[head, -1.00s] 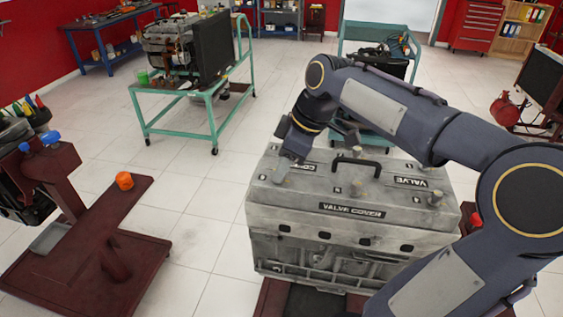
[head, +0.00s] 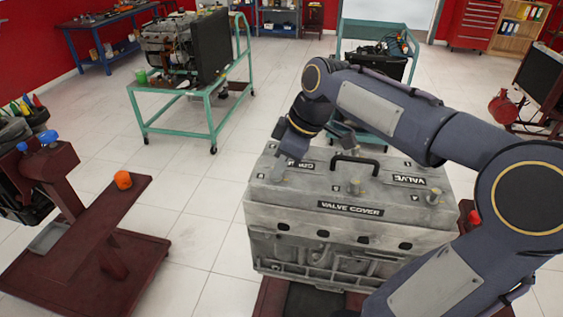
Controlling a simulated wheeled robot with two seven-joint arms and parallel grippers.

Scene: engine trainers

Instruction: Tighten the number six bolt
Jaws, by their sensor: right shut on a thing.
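The grey engine block with its valve cover (head: 300,202) stands on a dark red stand in the middle. Pale bolts stand on its top: one at the front left (head: 278,172), one at the front middle (head: 355,186) and one at the front right (head: 433,196). Small black number labels sit near them, but I cannot read which is number six. My right gripper (head: 287,160) reaches down over the cover's left end and is shut on the front left bolt. The fingertips are small and partly blurred into the cover. My left gripper is not in view.
A black handle (head: 356,160) rises from the cover's middle. A dark red stand with an orange cap (head: 123,180) is at the left. Green carts (head: 205,110) stand behind. The white floor between them is clear.

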